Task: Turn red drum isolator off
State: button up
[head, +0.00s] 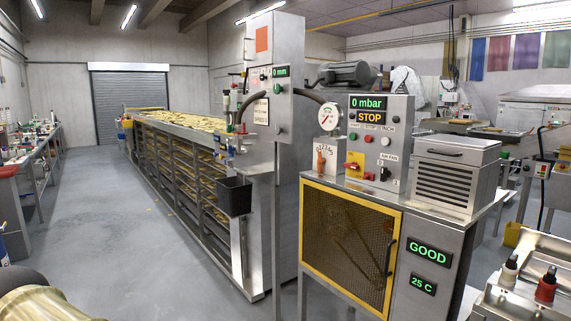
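A red rotary isolator (353,167) on a yellow plate sits at the lower left of the grey control panel (400,130) in the head view. Its red handle looks roughly level, but it is too small to tell its exact position. The panel reads 0 mbar and STOP, with green, red and white buttons below the displays. A black AIR FAN selector (384,174) is to the right of the isolator. My gripper is not in view.
The panel stands on a cabinet with a yellow-framed mesh door (348,245) and GOOD and 25 C displays. A louvred metal box (455,175) is beside it. A long rack of chips (185,165) runs behind. The grey floor (130,250) at left is clear.

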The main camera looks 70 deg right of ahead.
aim_at(354, 165)
jog(key=z, duration=0.3)
jog(key=i, duration=1.45)
jog(key=z, duration=1.65)
jog(key=i, duration=0.6)
jog(key=z, duration=0.5)
